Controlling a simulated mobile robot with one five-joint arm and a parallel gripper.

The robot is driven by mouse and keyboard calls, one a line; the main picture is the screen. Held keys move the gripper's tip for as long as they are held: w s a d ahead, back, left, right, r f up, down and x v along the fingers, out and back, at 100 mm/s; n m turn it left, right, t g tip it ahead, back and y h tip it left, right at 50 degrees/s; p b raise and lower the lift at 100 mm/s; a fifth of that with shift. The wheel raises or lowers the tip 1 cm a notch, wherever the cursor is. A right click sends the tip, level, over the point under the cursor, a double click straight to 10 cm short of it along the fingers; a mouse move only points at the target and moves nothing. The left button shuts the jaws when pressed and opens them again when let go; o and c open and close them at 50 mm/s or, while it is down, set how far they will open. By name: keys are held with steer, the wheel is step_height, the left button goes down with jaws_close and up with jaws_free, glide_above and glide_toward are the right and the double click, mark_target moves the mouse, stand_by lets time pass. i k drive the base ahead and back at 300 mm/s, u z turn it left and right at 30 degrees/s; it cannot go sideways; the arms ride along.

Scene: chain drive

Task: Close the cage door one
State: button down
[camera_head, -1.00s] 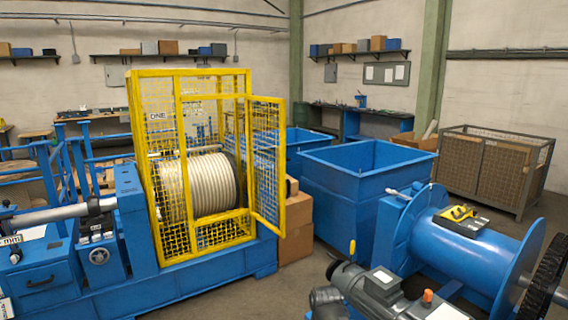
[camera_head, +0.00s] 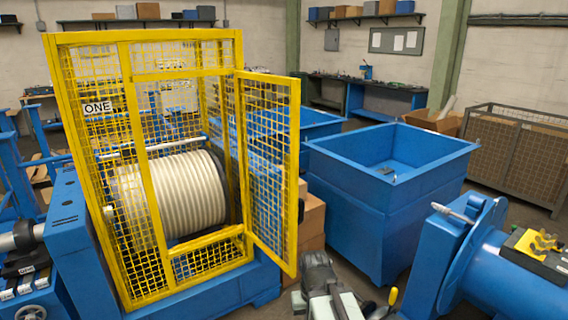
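The yellow mesh cage (camera_head: 137,150) stands at left around a large light-coloured, ribbed drum (camera_head: 168,197). A white plate reading "ONE" (camera_head: 97,107) is on its upper left front. Its yellow framed mesh door (camera_head: 268,165) is open, swung outward to the right from the cage's right front post, leaving the opening in front of the drum uncovered. A dark grey and pale jointed part (camera_head: 322,284) rises from the bottom edge, below and right of the door's lower corner. It looks like my arm's end, apart from the door; its fingers cannot be made out.
A large open blue bin (camera_head: 345,190) stands right of the door, with cardboard boxes (camera_head: 310,220) between bin and cage. A blue drum machine (camera_head: 480,265) fills the lower right, with a yellow-tipped lever (camera_head: 392,297) near the bottom edge. A mesh crate (camera_head: 520,150) stands at far right.

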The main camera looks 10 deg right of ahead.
mark_target(293, 218)
steer(key=i, duration=0.7)
steer(key=u, duration=0.95)
